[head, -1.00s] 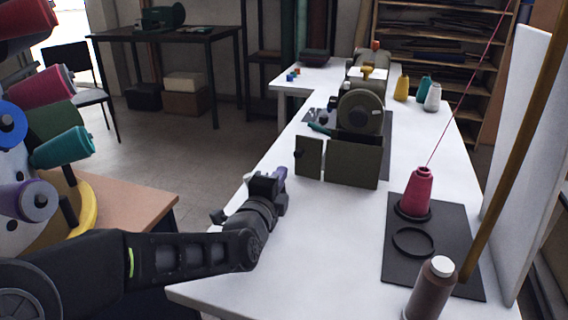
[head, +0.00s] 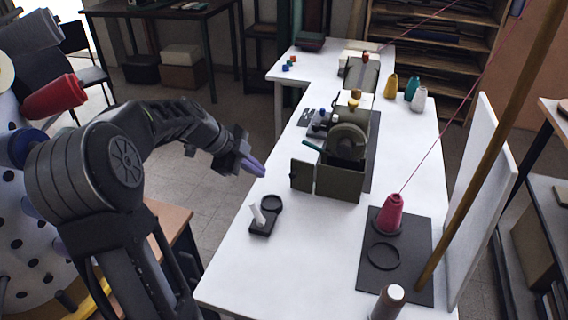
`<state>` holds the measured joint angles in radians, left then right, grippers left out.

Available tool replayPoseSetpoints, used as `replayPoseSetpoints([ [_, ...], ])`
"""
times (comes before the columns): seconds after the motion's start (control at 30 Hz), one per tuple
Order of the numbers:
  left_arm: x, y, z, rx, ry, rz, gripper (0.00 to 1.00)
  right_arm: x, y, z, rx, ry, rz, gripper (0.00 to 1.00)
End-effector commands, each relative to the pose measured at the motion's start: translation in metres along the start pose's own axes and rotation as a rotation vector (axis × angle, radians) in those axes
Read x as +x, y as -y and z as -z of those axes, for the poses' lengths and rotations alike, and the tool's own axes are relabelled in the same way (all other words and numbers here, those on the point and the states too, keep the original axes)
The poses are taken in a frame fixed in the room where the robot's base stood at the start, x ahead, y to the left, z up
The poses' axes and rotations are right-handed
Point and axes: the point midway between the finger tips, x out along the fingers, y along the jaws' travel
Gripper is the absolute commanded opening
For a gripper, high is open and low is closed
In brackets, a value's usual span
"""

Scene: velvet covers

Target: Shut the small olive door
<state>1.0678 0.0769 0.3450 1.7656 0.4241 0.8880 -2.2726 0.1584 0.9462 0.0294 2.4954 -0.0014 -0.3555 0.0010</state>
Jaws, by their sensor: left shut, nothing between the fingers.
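The small olive door (head: 302,175) is a flat upright panel with a dark knob. It stands out to the left of the olive machine (head: 347,138), beside a wider olive panel (head: 339,182) at the machine's near end. The door looks open, swung out to the side. My left gripper (head: 257,168) has purple fingertips and is shut and empty. It is just left of the door, near the table's left edge, with a clear gap between them. My right gripper is not in view.
A black holder with a white piece (head: 262,222) sits on the white table (head: 295,270) near my left gripper. A pink thread cone (head: 390,213) stands on a dark mat to the right.

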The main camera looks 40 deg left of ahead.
Motion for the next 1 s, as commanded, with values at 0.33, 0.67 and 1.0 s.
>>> replayPoseSetpoints([
  [0.33, 0.003, -0.001, -0.001, 0.0, 0.002, -0.001, 0.0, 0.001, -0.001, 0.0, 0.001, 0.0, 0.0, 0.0],
  [0.67, 0.038, -0.002, 0.001, -0.002, -0.002, -0.005, 0.0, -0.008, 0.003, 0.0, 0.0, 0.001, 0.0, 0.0],
  [1.0, 0.104, 0.001, 0.002, 0.0, -0.001, -0.003, 0.0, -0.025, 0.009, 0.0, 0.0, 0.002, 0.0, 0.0],
])
